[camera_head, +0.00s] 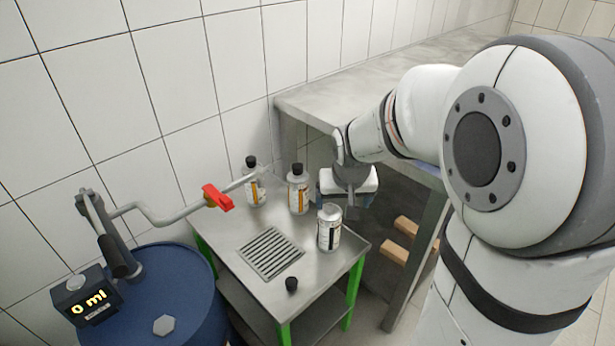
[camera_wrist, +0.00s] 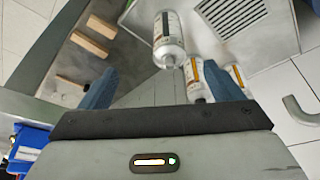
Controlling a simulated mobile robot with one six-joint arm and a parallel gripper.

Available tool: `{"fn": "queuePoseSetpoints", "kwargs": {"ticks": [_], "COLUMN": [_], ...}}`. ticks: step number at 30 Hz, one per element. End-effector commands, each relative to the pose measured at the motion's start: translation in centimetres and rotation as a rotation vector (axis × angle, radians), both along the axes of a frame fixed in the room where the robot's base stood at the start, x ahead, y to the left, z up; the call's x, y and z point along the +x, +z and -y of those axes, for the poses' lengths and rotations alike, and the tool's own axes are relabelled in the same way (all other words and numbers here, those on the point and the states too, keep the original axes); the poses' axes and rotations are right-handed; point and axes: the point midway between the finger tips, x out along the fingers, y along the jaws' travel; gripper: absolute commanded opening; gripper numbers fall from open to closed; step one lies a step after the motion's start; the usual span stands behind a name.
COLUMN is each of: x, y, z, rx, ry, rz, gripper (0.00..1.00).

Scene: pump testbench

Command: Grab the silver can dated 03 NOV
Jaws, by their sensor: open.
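Three silver cans with printed labels stand on a small metal table (camera_head: 225,232); the dates are too small to read. The front can (camera_head: 329,230) has no cap and an open neck. The middle can (camera_head: 298,192) and the back-left can (camera_head: 256,192) have black caps. My gripper (camera_head: 352,212) is open and empty, just behind and right of the front can. In the wrist view the front can (camera_wrist: 168,38) lies beyond the space between the blue fingers of my gripper (camera_wrist: 163,85). Another can (camera_wrist: 196,72) shows nearer the right finger, partly hidden.
A loose black cap (camera_head: 291,284) lies at the table's front edge, near a drain grate (camera_head: 270,252). A blue drum (camera_head: 165,290) with a pipe, red valve handle (camera_head: 217,197) and "0 ml" display (camera_head: 88,300) stands left. Wooden blocks (camera_head: 394,252) lie under the grey bench (camera_head: 330,98).

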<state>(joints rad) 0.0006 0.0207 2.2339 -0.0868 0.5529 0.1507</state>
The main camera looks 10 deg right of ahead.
Motion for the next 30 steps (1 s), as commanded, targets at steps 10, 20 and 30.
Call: {"fn": "queuePoseSetpoints", "kwargs": {"ticks": [10, 20, 30], "x": [7.6, 8.9, 10.1], "y": [-8.5, -11.9, -15.9], "z": [-0.6, -0.5, -0.3], "rx": [0.011, 0.012, 0.012], "ry": [-0.025, -0.028, -0.028], "rz": [0.053, 0.054, 0.055], "gripper": [0.88, 0.88, 0.88]}}
